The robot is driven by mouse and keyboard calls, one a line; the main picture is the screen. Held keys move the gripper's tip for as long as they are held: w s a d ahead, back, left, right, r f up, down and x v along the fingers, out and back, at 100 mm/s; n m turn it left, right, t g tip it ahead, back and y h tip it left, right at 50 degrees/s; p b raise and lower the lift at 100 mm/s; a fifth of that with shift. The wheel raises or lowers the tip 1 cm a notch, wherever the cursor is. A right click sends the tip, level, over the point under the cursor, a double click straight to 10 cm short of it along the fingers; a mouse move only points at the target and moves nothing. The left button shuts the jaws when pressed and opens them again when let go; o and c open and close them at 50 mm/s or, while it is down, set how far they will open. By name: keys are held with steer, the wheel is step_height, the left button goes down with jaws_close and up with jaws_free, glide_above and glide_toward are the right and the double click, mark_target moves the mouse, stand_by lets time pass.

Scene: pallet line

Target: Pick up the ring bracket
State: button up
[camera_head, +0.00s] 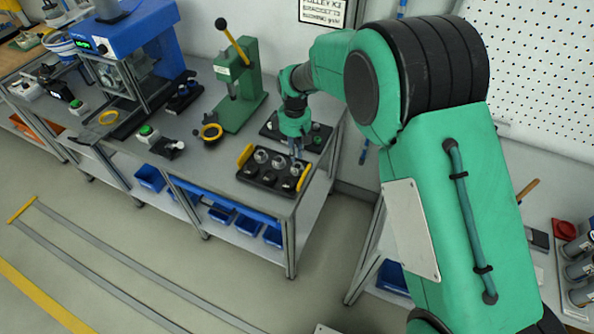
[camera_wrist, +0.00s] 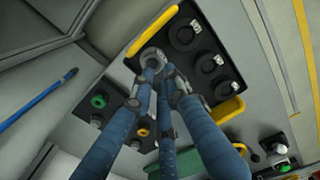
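A black tray (camera_wrist: 199,52) with two yellow handles carries several ring-shaped metal parts. In the head view the tray (camera_head: 263,189) lies at the bench's front right corner. A silver ring-shaped part (camera_wrist: 152,57), which looks like a ring bracket, shows at my fingertips near one yellow handle in the wrist view. My gripper (camera_wrist: 165,77) points down with its blue fingers close around or beside this part. In the head view my gripper (camera_head: 296,150) is over the tray's back right part. The fingers hide part of the tray, and I cannot tell whether they grip the ring.
A second dark tray (camera_head: 314,140) with small parts sits just behind. A green press (camera_head: 240,85) with a yellow-tipped lever stands to the left. A blue machine (camera_head: 130,40) is farther left. Blue bins (camera_head: 222,213) sit on the shelf below. The floor in front is clear.

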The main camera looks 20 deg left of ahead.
mark_target(295, 174)
steer(key=shift+f, duration=0.75)
steer(key=shift+f, duration=0.1)
steer(key=shift+s+f+b, duration=0.1)
steer(key=shift+f+b, duration=0.6)
steer(key=shift+f, duration=1.8)
jaws_close()
step_height(295, 174, up, 10)
steer(key=p, duration=0.2)
